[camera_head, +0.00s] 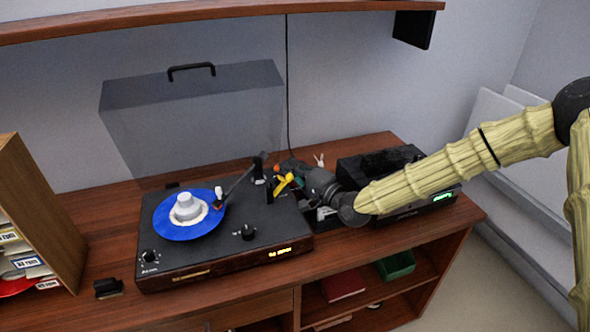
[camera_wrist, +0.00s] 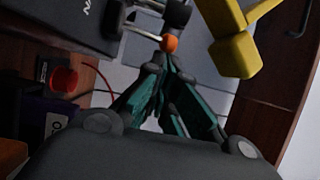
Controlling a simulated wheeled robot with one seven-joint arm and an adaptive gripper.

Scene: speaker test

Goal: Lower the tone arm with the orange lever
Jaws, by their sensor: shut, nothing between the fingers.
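The black turntable (camera_head: 215,245) stands on the wooden bench with a blue record (camera_head: 165,220) and a white centre piece on it. The tone arm (camera_head: 238,180) reaches over the record's right edge; I cannot tell whether its tip touches. The orange lever end (camera_head: 277,168) is at the turntable's back right, and shows as an orange ball on a grey rod in the wrist view (camera_wrist: 169,43). My gripper (camera_wrist: 163,62) is shut and empty, its teal fingertips close below the ball; contact is unclear. In the head view my gripper (camera_head: 292,176) comes from the right.
A yellow chunky piece (camera_wrist: 234,55) is right beside my fingertips. A red knob (camera_wrist: 65,80) and a purple box (camera_wrist: 42,117) lie to the left. A clear raised lid (camera_head: 195,110) stands behind the turntable.

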